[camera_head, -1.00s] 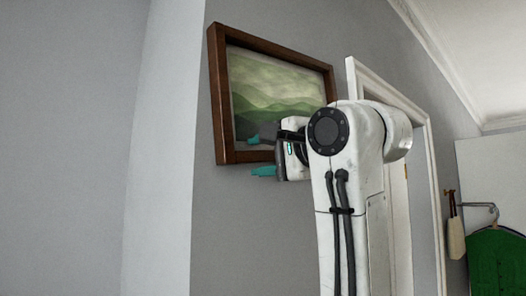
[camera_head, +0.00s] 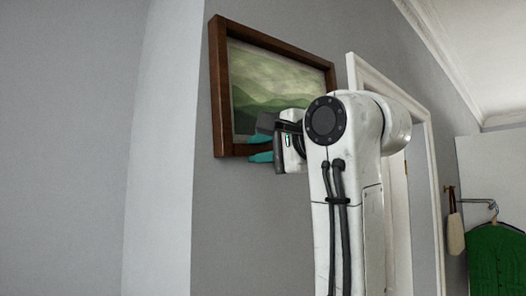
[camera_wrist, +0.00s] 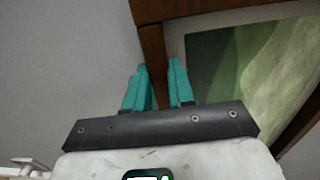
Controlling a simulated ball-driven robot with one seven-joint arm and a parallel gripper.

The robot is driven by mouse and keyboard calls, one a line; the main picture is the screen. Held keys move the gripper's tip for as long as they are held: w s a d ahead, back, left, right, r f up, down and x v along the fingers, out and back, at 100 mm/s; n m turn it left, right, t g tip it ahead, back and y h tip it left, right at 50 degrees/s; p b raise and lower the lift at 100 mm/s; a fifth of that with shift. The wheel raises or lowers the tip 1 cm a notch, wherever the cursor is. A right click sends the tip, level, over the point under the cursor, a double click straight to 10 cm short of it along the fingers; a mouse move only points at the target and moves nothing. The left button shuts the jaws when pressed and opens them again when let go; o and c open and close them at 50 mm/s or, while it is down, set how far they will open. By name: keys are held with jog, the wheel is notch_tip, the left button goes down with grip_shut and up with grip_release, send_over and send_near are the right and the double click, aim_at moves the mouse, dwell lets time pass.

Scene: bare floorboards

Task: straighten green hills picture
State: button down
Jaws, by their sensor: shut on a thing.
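The green hills picture (camera_head: 270,78) hangs on the grey wall in a dark brown wooden frame, seen obliquely in the head view. Because of the slanted view I cannot tell exactly how far it tilts. My gripper (camera_head: 261,142) is at the frame's lower edge, with my arm covering the lower right corner. In the wrist view, the teal fingers of my gripper (camera_wrist: 157,74) sit on either side of a brown frame bar (camera_wrist: 152,45) and are shut on it. The green canvas and its pale border show to the right of the bar.
A white door frame (camera_head: 353,72) stands close to the right of the picture. A white wall edge (camera_head: 160,150) runs to the left. A green garment (camera_head: 496,260) on a hanger and a beige hanging item (camera_head: 455,234) are at the far right.

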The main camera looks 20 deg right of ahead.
jog(key=shift+s+a+r+m, duration=0.2)
jog(key=shift+a+r+m, duration=0.3)
jog(key=shift+a+m, duration=0.1)
jog(key=c, duration=1)
grip_release()
jog(key=shift+o, duration=0.2)
jog(key=shift+s, duration=0.1)
jog(key=b+v, duration=0.4)
jog(key=v, duration=0.6)
jog(key=shift+s, duration=0.3)
jog(key=shift+d, duration=0.1)
